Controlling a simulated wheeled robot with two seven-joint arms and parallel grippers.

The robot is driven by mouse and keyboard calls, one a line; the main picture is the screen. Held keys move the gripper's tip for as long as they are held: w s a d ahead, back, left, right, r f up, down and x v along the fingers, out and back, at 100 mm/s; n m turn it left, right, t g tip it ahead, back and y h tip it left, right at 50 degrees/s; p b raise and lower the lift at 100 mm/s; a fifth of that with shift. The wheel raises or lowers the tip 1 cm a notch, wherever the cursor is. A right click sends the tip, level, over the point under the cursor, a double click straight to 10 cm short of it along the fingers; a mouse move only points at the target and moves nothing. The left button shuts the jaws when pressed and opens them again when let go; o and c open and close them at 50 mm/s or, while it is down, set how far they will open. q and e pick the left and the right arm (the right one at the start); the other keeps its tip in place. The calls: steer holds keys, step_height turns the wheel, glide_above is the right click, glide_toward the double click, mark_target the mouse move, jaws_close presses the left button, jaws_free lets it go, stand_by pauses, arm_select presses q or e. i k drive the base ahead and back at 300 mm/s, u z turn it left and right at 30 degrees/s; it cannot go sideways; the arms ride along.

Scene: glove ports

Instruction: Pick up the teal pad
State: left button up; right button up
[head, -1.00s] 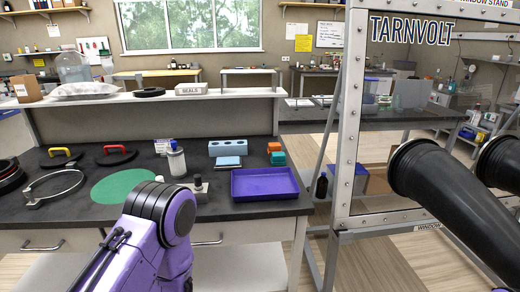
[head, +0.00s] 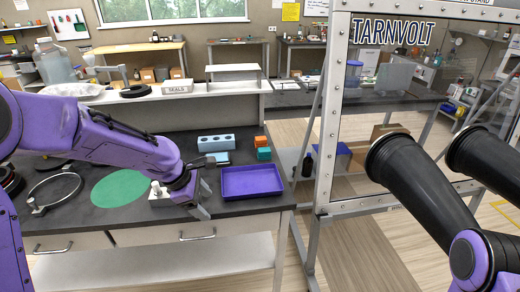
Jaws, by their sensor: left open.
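My left arm reaches in from the left across the bench. My left gripper (head: 207,200) is open and empty, pointing right, beside the left edge of the tray. It is apart from the teal pad, to its left and nearer to me. My right gripper is out of view; only part of my right arm shows at the lower right.
A light blue block with holes (head: 216,142) stands left of the pads. A green round mat (head: 120,188) and a metal ring (head: 55,188) lie to the left. A shelf (head: 215,88) runs behind. A framed panel with black glove sleeves (head: 420,185) stands at right.

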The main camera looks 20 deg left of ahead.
mark_target(263, 154)
steer(key=z, duration=0.05)
steer(key=i, duration=1.4)
